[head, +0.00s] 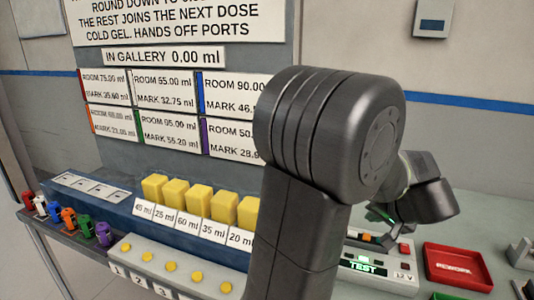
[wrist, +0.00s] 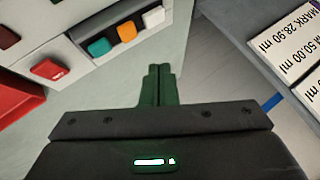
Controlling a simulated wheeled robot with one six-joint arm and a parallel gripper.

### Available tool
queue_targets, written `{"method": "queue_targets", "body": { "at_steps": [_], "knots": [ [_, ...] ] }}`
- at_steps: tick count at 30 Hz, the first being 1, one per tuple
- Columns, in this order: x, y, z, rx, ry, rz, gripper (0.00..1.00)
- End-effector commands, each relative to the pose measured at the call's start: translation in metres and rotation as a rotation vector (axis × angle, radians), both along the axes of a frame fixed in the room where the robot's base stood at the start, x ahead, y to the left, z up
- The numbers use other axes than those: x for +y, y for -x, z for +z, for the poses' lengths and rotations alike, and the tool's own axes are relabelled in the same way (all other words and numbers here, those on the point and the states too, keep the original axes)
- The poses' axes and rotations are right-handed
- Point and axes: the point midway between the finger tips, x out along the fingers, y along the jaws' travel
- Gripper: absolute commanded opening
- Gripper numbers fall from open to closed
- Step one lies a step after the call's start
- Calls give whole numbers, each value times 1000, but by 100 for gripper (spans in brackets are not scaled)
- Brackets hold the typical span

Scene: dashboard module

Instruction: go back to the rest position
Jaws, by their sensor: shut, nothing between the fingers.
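My gripper (wrist: 158,84) is shut, with its two dark fingers together in the wrist view. Nothing shows between them. In the head view my arm rises in front of the bench and hides its middle. The wrist end of the arm is at the right, above the test box, with the fingers mostly hidden behind my arm. In the wrist view a grey box with a red button (wrist: 49,69) and teal, orange and white pieces lies beyond the fingers, apart from them.
Yellow blocks (head: 199,199) stand in a row behind volume labels. Small coloured parts (head: 69,219) line the left edge. A test box (head: 368,268) and a red rework tray (head: 456,267) are at the right. A sign panel with labels (head: 164,57) stands behind the bench.

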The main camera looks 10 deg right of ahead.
Motion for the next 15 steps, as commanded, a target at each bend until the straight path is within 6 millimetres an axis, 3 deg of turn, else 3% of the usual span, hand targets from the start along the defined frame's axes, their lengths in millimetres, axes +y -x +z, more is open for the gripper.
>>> {"method": "queue_targets", "body": {
  "at_steps": [11, 15],
  "knots": [
    [0, 0, 11, 1, -2, -1, 0],
    [0, 0, 35, -2, 2, 0, 0]
  ]
}}
